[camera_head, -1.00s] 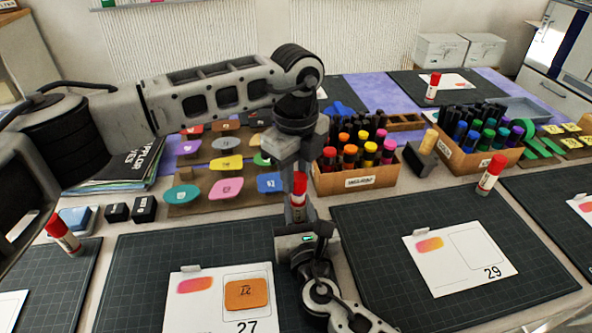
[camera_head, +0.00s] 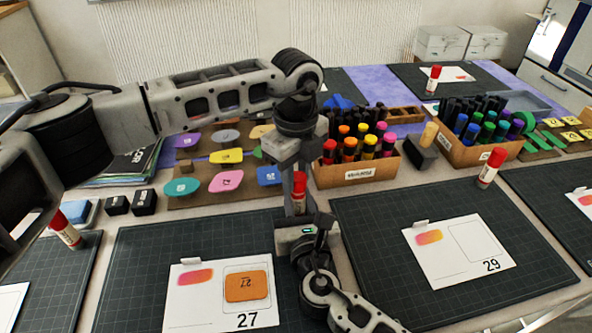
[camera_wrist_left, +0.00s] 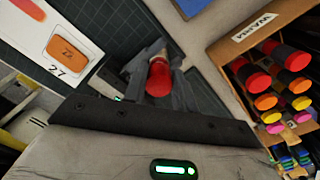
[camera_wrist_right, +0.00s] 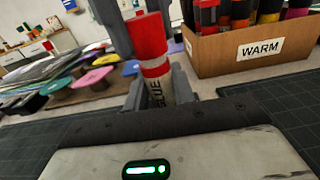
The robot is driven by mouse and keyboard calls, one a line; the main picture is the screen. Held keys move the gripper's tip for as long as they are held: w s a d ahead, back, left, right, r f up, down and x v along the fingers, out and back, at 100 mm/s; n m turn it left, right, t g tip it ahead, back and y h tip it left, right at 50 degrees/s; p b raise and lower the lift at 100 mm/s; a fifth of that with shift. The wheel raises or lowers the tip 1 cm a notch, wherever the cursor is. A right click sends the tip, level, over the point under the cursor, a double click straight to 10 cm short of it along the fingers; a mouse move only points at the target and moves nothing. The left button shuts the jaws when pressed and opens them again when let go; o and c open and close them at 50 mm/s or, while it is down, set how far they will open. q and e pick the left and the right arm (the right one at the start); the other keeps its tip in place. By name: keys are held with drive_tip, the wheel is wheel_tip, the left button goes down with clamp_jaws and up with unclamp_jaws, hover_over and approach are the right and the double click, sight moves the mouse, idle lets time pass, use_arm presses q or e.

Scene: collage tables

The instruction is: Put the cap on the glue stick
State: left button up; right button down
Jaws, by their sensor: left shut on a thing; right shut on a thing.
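My left gripper (camera_head: 299,185) points down and is shut on the red cap (camera_head: 299,190). The cap's round end shows between the fingers in the left wrist view (camera_wrist_left: 158,78). My right gripper (camera_wrist_right: 160,92) is shut on the glue stick (camera_wrist_right: 157,88), a white tube with GLUE lettering and a red band, held upright below the cap. In the right wrist view the cap (camera_wrist_right: 147,36) stands in line over the tube, with only a thin pale strip between its rim and the red band. Whether it is fully seated I cannot tell.
A cardboard box of warm markers (camera_head: 358,174) stands close behind and right of the grippers. Other red-capped glue sticks (camera_head: 490,167) stand or lean on the table. The dark mat (camera_head: 380,230) at right has free room around card 29 (camera_head: 458,253).

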use_arm(q)
drive_tip(key=shift+f, duration=0.5)
drive_tip(key=o, duration=1)
drive_tip(key=shift+r, duration=0.15)
wheel_tip(320, 180, up, 12)
use_arm(e)
drive_tip(key=c, duration=1.1)
unclamp_jaws()
